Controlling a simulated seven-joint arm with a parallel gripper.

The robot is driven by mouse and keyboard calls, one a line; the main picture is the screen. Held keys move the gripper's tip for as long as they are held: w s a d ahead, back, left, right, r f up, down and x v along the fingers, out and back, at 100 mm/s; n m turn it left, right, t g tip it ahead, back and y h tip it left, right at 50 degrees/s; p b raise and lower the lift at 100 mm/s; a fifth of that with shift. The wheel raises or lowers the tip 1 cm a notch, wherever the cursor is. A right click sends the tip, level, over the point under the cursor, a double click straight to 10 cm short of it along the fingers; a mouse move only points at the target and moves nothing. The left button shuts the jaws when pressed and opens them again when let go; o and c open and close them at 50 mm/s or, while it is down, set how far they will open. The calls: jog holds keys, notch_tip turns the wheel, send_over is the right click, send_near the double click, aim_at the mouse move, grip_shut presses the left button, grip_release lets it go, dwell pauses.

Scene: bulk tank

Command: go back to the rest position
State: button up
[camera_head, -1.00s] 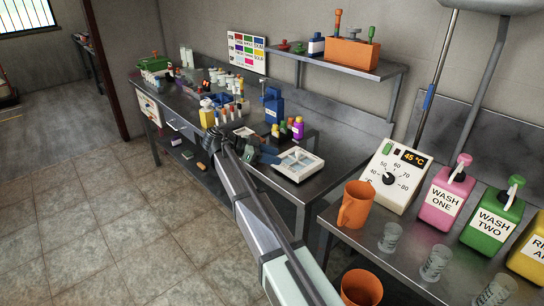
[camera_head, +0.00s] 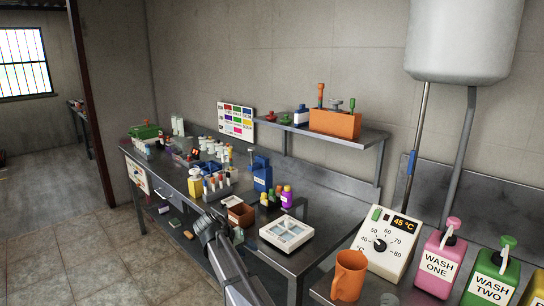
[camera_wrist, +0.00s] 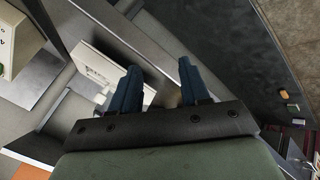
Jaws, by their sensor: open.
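My gripper shows in the wrist view (camera_wrist: 158,84) as two blue fingers standing apart, with nothing held between them. In the head view my grey arm reaches up from the bottom edge, and its end is by the front edge of the steel bench (camera_head: 330,208), left of the white tray (camera_head: 287,234). The fingers are small and partly hidden there. The white tray also shows in the wrist view (camera_wrist: 96,64), to the left of the fingers and apart from them.
A brown box (camera_head: 241,214), a blue container (camera_head: 261,174) and several small bottles stand on the bench close by. An orange jug (camera_head: 349,276), a dial box (camera_head: 386,247) and wash bottles stand at the right. A shelf (camera_head: 345,137) hangs above. Floor lies open at the left.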

jog(key=s+d+f+n+g+y, duration=0.2)
jog(key=s+d+f, duration=0.1)
jog(key=s+f, duration=0.9)
jog(key=s+d+f+n+g+y, duration=0.3)
jog(key=s+f, duration=0.4)
jog(key=f, duration=0.9)
jog(key=s+d+f+m+g, duration=0.2)
jog(key=s+d+f, duration=0.4)
jog(key=s, duration=0.5)
jog(key=s+d+f+m+g, duration=0.2)
jog(key=s+d+f, duration=0.4)
jog(key=s, duration=0.6)
jog(key=s+d+f+m+g+y, duration=0.1)
jog(key=s+d+f, duration=0.5)
jog(key=s, duration=0.6)
jog(key=shift+s+d+f+m+g, duration=0.2)
jog(key=shift+d+m+g, duration=0.3)
jog(key=shift+d+g, duration=0.55)
